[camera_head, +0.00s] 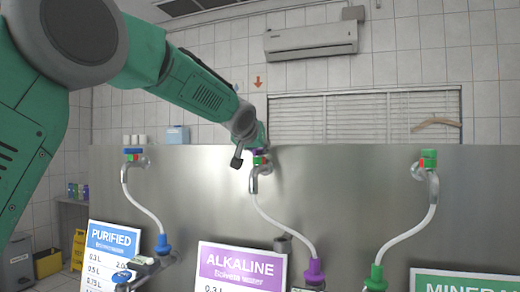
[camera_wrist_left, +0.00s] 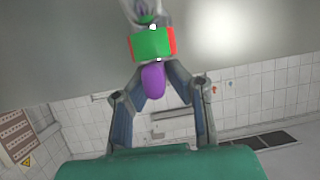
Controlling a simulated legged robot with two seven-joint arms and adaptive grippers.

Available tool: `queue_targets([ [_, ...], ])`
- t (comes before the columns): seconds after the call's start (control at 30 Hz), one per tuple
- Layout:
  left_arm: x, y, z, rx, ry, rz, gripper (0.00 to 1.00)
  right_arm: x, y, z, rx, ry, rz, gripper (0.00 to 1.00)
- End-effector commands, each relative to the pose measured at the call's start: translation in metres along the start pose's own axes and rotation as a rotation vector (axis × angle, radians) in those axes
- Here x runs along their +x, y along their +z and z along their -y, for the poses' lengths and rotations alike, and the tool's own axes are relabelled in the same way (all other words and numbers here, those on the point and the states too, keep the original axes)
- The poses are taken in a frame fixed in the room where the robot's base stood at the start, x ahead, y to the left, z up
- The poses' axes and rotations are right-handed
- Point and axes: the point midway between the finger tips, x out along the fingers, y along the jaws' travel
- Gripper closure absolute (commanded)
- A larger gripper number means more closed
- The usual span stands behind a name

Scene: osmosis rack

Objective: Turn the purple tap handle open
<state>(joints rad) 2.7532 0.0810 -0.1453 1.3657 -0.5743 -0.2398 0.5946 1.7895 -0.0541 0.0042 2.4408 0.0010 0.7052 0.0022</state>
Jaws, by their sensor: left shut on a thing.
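The purple tap handle (camera_wrist_left: 153,82) shows in the left wrist view, with a green and red tap collar (camera_wrist_left: 152,45) just beyond it. My left gripper (camera_wrist_left: 165,84) has its two fingers on either side of the purple handle and is shut on it. In the head view, my left arm reaches in from the upper left and the gripper (camera_head: 258,146) is at the top of the middle tap (camera_head: 261,172), above the ALKALINE sign (camera_head: 240,266). There the handle is mostly hidden by the gripper. My right gripper is not in view.
A steel panel (camera_head: 330,190) carries the taps. A blue-handled tap (camera_head: 134,155) stands to the left and a green-handled tap (camera_head: 427,160) to the right. White hoses run to coloured nozzles below. A yellow stand (camera_head: 78,250) is at the far left.

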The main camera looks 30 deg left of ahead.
Motion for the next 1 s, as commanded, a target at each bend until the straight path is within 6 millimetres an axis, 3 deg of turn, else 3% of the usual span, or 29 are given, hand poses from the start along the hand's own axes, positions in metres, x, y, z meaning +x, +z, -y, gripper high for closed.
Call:
queue_targets([
  [0.47, 0.003, 0.005, -0.002, 0.031, 0.070, 0.008, 1.00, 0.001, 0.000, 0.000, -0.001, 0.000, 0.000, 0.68],
  [0.5, 0.003, 0.006, -0.002, 0.032, 0.071, 0.008, 0.84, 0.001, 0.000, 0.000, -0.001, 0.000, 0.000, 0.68],
  [0.57, 0.003, 0.006, -0.003, 0.032, 0.071, 0.008, 0.68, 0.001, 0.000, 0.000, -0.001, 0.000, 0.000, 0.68],
  [0.87, -0.002, 0.002, -0.002, 0.030, 0.071, 0.000, 0.68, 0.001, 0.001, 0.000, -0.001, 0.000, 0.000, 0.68],
  [1.0, -0.016, 0.001, -0.001, 0.030, 0.072, -0.001, 0.68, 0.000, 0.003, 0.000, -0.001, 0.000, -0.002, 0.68],
])
